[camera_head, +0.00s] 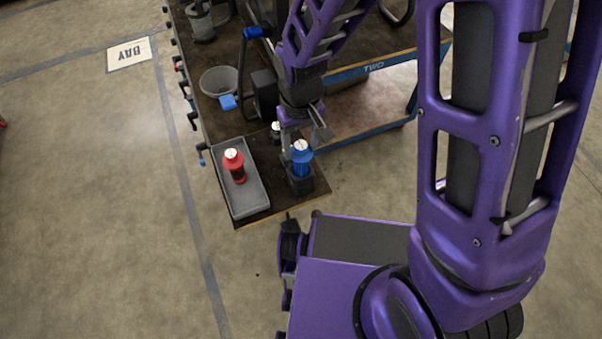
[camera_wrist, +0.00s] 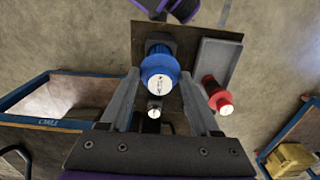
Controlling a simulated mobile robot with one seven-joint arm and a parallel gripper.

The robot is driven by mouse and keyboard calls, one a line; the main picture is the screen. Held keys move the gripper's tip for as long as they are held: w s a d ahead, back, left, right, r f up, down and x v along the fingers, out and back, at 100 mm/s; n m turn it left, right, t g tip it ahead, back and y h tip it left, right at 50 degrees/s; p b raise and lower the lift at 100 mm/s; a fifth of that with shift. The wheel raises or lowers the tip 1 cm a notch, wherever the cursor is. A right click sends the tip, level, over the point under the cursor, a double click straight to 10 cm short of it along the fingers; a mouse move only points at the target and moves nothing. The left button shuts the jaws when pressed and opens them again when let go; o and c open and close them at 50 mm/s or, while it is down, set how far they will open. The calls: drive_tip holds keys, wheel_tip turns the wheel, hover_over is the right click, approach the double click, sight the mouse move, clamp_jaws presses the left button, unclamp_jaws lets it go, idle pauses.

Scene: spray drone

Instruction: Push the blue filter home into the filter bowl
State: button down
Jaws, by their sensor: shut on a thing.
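The blue filter (camera_head: 301,160) stands upright at the black filter bowl (camera_head: 301,185) near the bench corner. How deep it sits in the bowl is hard to tell. In the wrist view the blue filter (camera_wrist: 160,70) lies between my fingertips, its white-labelled top facing the camera. The dark bowl shows just past it (camera_wrist: 158,38). My gripper (camera_head: 302,138) comes down from above and is shut on the blue filter; it also shows in the wrist view (camera_wrist: 158,78).
A small white-topped dark item (camera_head: 276,129) stands behind the blue filter. A grey bucket (camera_head: 219,82) and a blue-ended dark fixture (camera_head: 262,92) are farther back. The bench edge is close in front.

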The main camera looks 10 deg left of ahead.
drive_tip(key=shift+r+p, duration=1.8)
drive_tip(key=shift+r, duration=0.65)
